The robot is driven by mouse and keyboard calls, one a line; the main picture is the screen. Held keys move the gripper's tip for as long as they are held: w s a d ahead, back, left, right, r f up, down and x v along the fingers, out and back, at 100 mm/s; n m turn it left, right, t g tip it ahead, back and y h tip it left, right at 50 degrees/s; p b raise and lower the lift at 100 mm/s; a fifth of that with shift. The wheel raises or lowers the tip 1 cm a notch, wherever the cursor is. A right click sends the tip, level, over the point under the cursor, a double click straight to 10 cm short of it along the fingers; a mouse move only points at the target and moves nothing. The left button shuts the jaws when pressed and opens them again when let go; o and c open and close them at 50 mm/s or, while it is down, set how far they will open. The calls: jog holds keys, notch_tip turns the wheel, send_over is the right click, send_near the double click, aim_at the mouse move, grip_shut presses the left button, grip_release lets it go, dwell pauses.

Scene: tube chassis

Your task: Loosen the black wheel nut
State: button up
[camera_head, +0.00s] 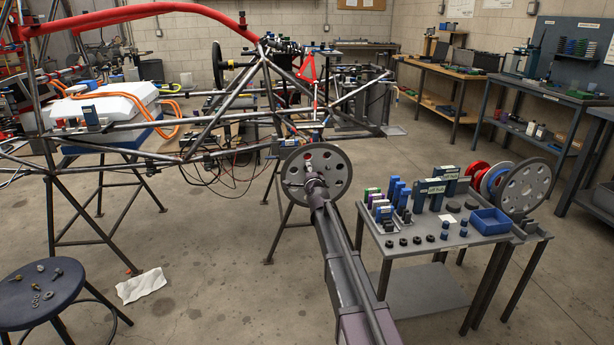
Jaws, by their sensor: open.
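A grey round wheel disc (335,168) with holes is mounted upright on the tube chassis (215,130), near the middle of the view. My arm reaches up from the bottom, and my gripper (309,172) is in front of the disc's centre. I see it from behind and it looks small. It is open, with nothing visibly held. I cannot make out the black wheel nut on the disc; the hub is partly hidden by my gripper. I cannot tell whether the fingers touch anything.
A grey table (455,237) at right carries small black rings, blue and black blocks, a blue tray (491,221) and another grey disc (526,188). A stool (40,292) with small parts stands lower left. A white cloth (142,286) lies on the otherwise mostly clear front floor.

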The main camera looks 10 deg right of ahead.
jog(key=shift+w, duration=0.35)
dwell(0.3)
jog(key=m, duration=0.5)
jog(key=shift+m, duration=0.4)
jog(key=shift+m, duration=0.3)
jog(key=m, duration=0.5)
jog(key=shift+m, duration=0.3)
